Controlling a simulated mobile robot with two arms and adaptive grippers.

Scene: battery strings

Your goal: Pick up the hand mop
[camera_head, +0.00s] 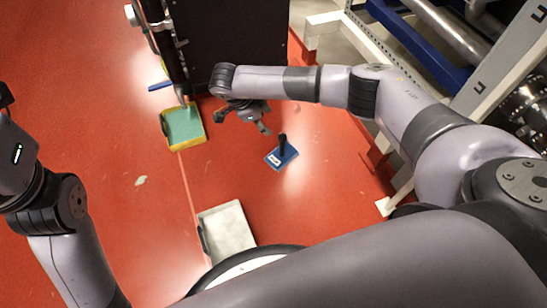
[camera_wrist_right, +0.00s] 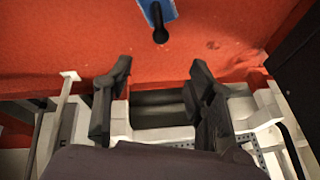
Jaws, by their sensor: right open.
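The hand mop is a small blue pad (camera_head: 288,160) with an upright black handle (camera_head: 282,145), standing on the red floor. In the right wrist view its blue pad (camera_wrist_right: 154,8) and handle (camera_wrist_right: 161,33) show at the top edge, the pad partly cut off. My right gripper (camera_head: 243,123) is open and empty, above and left of the mop in the head view, apart from it. Its two fingers also show in the right wrist view (camera_wrist_right: 160,68), with the mop beyond their tips. My left arm is at the left edge; its gripper is mostly out of frame.
A yellow-edged green pad or tray (camera_head: 184,127) lies left of the mop, and a pale grey tray (camera_head: 229,231) lies nearer. A black cabinet (camera_head: 240,45) stands behind. A white and blue metal frame (camera_head: 325,24) stands to the right. Floor around the mop is clear.

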